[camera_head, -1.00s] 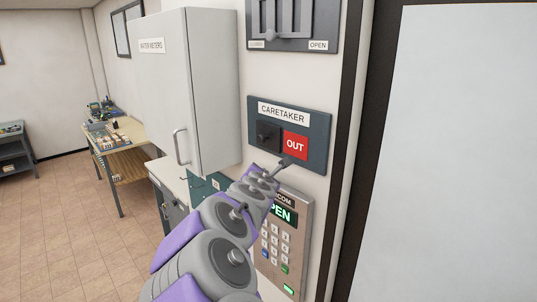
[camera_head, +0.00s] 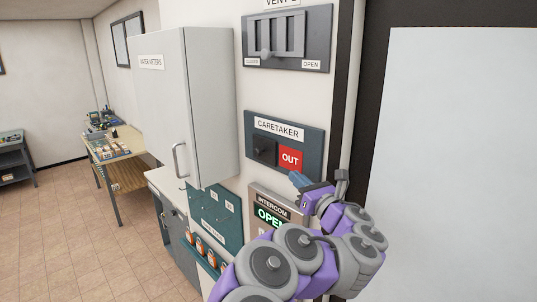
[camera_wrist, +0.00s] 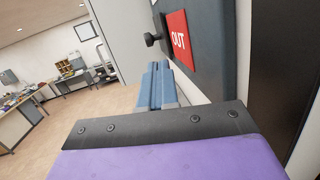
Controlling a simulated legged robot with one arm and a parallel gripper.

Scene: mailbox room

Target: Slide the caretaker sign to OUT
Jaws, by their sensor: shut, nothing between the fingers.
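The caretaker sign (camera_head: 314,160) is a dark blue-grey wall plate labelled CARETAKER. Its red OUT panel (camera_head: 290,159) shows at the right of the window, with a dark slider and round knob (camera_head: 259,151) at the left. The knob (camera_wrist: 152,39) and the OUT panel (camera_wrist: 179,40) also show in the wrist view. My gripper (camera_head: 297,178) is just below the sign's lower right part. Its blue fingers (camera_wrist: 158,84) are shut and empty, below and apart from the knob.
A vent slider panel (camera_head: 288,62) is above. A grey water meters cabinet (camera_head: 185,100) juts out to the left. A door (camera_head: 455,150) stands at the right.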

